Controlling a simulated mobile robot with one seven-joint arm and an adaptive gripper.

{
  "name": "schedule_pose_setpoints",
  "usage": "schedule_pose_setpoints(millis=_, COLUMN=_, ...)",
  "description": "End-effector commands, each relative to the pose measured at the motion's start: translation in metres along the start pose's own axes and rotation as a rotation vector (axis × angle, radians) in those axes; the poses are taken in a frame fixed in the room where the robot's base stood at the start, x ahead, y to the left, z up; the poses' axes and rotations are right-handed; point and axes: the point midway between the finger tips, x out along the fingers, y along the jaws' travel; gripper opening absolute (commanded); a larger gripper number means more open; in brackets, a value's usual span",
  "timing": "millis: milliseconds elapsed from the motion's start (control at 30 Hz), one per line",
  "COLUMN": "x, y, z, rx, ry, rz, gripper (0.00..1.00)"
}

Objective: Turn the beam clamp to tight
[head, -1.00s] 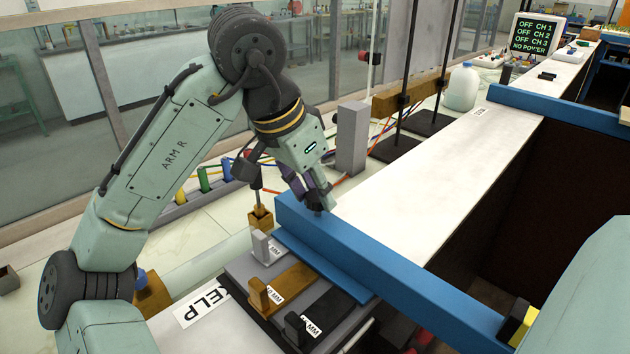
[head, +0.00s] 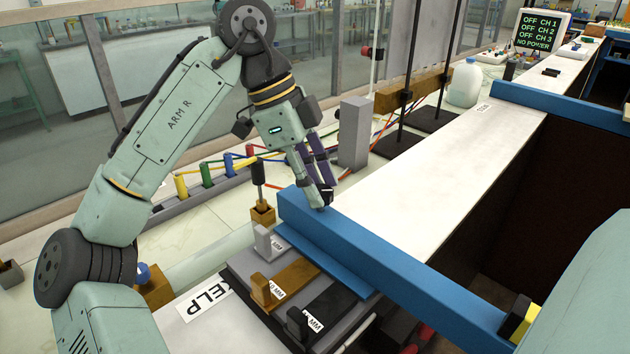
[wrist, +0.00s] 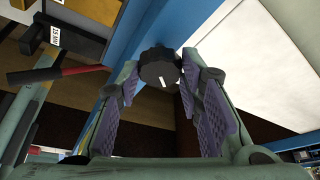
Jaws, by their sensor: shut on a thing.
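The beam clamp shows as a black, ridged knob with a white mark in the wrist view (wrist: 158,70). It sits at the end of a blue beam (head: 390,272) that crosses the flume. My gripper (head: 325,196) reaches down to this beam end. In the wrist view, my gripper (wrist: 163,72) has its purple-padded fingers on both sides of the knob, shut on it. In the head view the fingers mostly hide the knob. I cannot tell from the mark whether the clamp is tight.
Labelled blocks in grey, brown (head: 290,280) and black lie on a tray left of the beam. A grey post (head: 354,132) stands close behind my gripper. Coloured cables and plugs (head: 206,175) lie behind the arm. A second blue beam (head: 560,108) lies farther back.

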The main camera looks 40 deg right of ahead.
Motion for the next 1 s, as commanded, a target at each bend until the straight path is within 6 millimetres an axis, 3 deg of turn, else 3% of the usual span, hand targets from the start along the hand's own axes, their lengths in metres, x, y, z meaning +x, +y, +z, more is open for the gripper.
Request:
schedule_pose_setpoints(millis=600, x=0.0006, y=-0.0041, z=-0.0018, rx=0.522, ry=-0.004, rz=0.218, gripper=0.06)
schedule_pose_setpoints(millis=1000, x=0.0016, y=-0.005, z=-0.0028, rx=0.727, ry=-0.002, rz=0.303, gripper=0.06)
